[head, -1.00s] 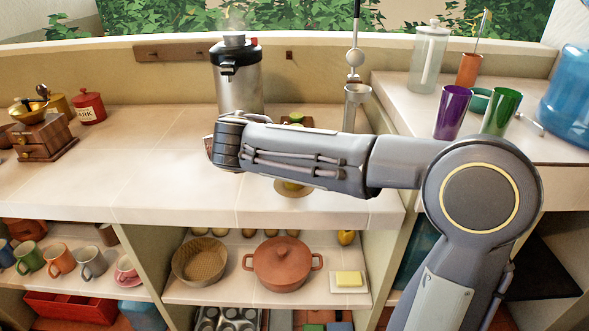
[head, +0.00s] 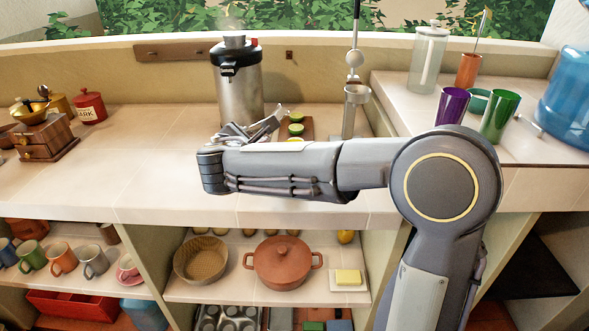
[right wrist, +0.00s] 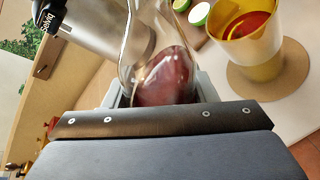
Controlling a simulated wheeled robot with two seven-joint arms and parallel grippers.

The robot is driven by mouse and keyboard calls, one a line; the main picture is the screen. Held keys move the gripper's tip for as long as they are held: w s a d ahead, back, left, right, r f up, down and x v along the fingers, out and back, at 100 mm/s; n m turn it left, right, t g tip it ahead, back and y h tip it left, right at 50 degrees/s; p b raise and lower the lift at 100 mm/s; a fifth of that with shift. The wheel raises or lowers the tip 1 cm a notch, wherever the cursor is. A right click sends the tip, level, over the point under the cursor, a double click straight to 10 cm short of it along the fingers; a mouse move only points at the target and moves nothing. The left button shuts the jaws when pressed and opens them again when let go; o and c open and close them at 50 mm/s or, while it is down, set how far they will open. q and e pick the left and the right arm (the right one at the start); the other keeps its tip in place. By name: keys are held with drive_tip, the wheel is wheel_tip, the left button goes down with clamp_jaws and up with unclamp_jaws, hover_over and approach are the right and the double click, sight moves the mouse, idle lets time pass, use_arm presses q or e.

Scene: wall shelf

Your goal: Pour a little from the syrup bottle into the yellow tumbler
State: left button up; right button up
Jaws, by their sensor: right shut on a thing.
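The syrup bottle (right wrist: 165,75) is clear glass with dark red syrup low inside it. My right gripper (right wrist: 158,92) is shut around its body in the right wrist view. In the head view my right gripper (head: 240,132) is above the counter in front of the steel urn, mostly behind my own wrist. The yellow tumbler (right wrist: 252,48) stands upright on a round cork coaster (right wrist: 285,82), apart from the bottle and to its right in the wrist view. Reddish-orange shows inside the tumbler. In the head view my arm hides the tumbler. My left gripper is out of view.
The steel urn (head: 239,90) stands close behind my right gripper. A board with cut limes (head: 296,128) and a metal press (head: 355,105) are behind my forearm. Purple (head: 453,105) and green (head: 499,115) tumblers stand on the right counter. The left-middle counter is clear.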

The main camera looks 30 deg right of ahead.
drive_tip(key=shift+s+d+n+h, duration=0.1)
drive_tip(key=shift+d+n+h, duration=0.1)
drive_tip(key=shift+n+h, duration=0.1)
drive_tip(key=shift+d, duration=0.1)
drive_tip(key=d+n+h, duration=0.1)
drive_tip(key=d+n, duration=0.1)
drive_tip(key=s+d+n+h, duration=0.1)
drive_tip(key=shift+d+r+n+t+h, duration=0.25)
drive_tip(key=shift+d+n+t+h, duration=0.05)
drive_tip(key=shift+d+t, duration=0.1)
drive_tip(key=shift+a, duration=0.1)
